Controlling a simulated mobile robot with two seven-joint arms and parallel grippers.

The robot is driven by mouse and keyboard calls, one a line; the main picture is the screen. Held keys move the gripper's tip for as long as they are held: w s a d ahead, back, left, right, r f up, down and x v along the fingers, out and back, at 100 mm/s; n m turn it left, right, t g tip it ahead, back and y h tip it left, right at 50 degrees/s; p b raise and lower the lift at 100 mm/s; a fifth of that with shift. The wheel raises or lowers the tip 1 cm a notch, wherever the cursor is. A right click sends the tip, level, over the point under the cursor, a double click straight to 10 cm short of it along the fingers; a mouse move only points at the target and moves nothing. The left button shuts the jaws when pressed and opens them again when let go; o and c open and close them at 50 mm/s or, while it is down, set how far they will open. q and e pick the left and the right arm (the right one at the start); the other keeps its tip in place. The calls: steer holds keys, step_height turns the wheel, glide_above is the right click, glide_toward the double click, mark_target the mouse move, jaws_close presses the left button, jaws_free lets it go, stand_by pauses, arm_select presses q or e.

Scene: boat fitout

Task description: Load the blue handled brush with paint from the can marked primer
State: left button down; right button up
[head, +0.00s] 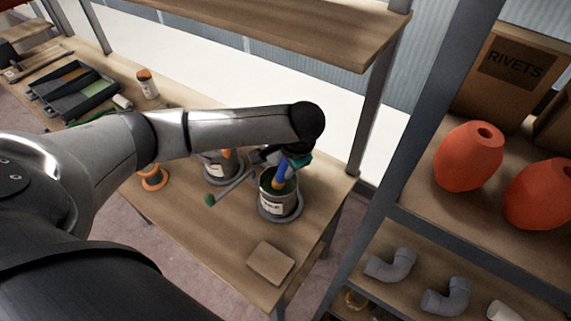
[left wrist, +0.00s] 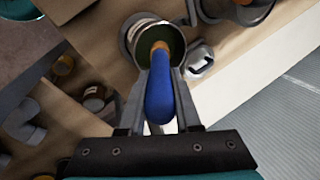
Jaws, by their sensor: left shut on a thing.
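The blue handled brush (head: 280,176) is held in my left gripper (head: 287,163), over a can (head: 279,205) with a white label too small to read surely. In the left wrist view the brush (left wrist: 159,96) sits between the fingers of the gripper (left wrist: 160,75), its orange ferrule pointing into the open can (left wrist: 137,24). The green inside of the can shows. The bristles are hidden, so I cannot tell whether they touch paint. A second can (head: 220,172) stands left of it, partly behind my arm. My right gripper is not in view.
A flat wooden block (head: 271,263) lies at the table's near edge. A green-tipped stick (head: 228,190) lies left of the can. A tray (head: 75,91) and an orange-topped bottle (head: 147,84) are farther left. Shelving with orange floats (head: 468,156) stands right.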

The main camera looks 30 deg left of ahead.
arm_select(q)
steer(key=shift+f, duration=0.15)
steer(key=shift+f, duration=0.55)
stand_by(0.4)
steer(key=shift+p, duration=0.3)
stand_by(2.0)
step_height(320, 180, up, 5)
steer(key=p, duration=0.6)
steer(key=shift+r+p, duration=0.35)
steer(key=shift+r, duration=0.65)
steer(key=shift+s, duration=0.1)
